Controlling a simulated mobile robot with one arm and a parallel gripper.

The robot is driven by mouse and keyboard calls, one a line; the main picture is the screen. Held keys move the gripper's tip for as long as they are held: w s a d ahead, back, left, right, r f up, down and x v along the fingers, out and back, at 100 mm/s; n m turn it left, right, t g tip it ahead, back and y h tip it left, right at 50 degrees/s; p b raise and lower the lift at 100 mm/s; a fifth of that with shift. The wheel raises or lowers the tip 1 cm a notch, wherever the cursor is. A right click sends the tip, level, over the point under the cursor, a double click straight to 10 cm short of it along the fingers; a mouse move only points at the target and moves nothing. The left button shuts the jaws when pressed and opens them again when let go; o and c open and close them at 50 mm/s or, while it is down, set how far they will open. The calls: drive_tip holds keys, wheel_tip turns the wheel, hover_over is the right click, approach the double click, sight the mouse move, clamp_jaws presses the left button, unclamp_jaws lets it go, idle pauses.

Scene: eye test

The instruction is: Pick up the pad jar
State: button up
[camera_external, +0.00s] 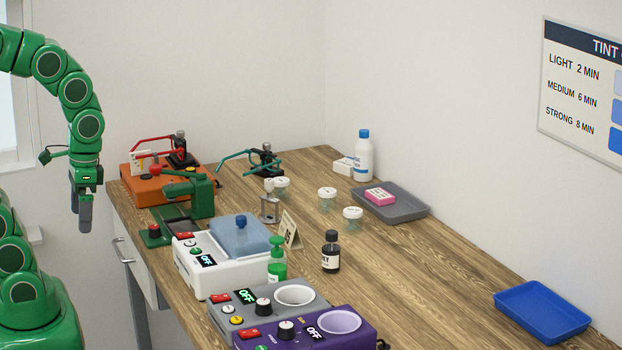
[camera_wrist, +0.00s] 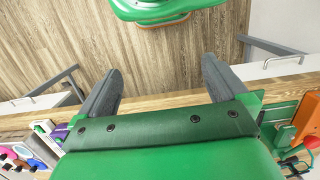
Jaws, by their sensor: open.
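Three small clear jars with white lids stand upright on the wooden bench in the external view: a back jar (camera_external: 281,187), a middle jar (camera_external: 327,199) and a front jar (camera_external: 352,219). Their lid marks are too small to read, so I cannot tell which is the pad jar. My gripper (camera_external: 85,217) hangs pointing down left of the bench, well apart from the jars. In the wrist view my gripper (camera_wrist: 162,76) has its two grey fingers spread with nothing between them. No jar can be made out in the wrist view.
Bench devices, including an orange one (camera_external: 135,189), a white one (camera_external: 222,277) and a purple one (camera_external: 355,342), line the left side. A dark bottle (camera_external: 331,257) stands before the jars. A grey tray (camera_external: 408,208) and blue tray (camera_external: 541,311) lie right. The bench's right middle is clear.

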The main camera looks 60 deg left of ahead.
drive_tip(key=shift+s, duration=0.15)
drive_tip(key=c, duration=0.7)
